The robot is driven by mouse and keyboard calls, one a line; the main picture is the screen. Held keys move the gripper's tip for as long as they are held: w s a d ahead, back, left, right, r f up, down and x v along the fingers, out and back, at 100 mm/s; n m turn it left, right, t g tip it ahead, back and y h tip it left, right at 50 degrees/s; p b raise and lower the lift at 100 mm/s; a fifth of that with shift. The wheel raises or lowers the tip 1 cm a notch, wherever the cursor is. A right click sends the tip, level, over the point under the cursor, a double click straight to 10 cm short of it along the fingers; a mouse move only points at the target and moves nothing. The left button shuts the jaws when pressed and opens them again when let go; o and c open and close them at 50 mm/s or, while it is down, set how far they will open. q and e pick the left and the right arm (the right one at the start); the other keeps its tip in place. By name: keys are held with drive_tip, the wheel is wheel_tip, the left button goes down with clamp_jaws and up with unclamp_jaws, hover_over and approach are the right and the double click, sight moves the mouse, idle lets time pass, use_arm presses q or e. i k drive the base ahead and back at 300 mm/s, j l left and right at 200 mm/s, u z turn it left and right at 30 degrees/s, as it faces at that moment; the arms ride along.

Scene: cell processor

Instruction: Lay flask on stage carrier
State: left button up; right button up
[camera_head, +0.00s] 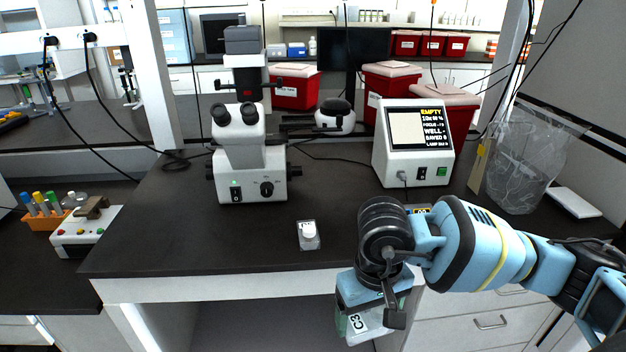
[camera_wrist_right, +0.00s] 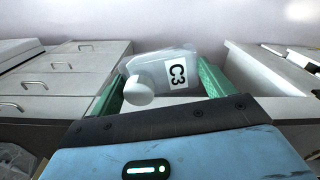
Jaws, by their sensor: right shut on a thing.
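The microscope (camera_head: 245,158) stands on the bench, left of and beyond the gripper. I cannot make out a stage carrier clearly. My left gripper is not in view.
A white display box (camera_head: 388,150) reading EMPTY stands at the right, beside a clear bag (camera_head: 525,165). A tube rack (camera_head: 45,218) is at far left. The bench front left of centre is clear.

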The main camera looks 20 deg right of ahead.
sight(299, 123)
drive_tip(key=i+l+z, duration=0.15)
drive_tip(key=i, duration=0.45)
drive_tip(key=i+l+z, duration=0.15)
drive_tip(key=i, duration=0.45)
drive_tip(key=i+l+z, duration=0.2)
drive_tip(key=l, duration=0.15)
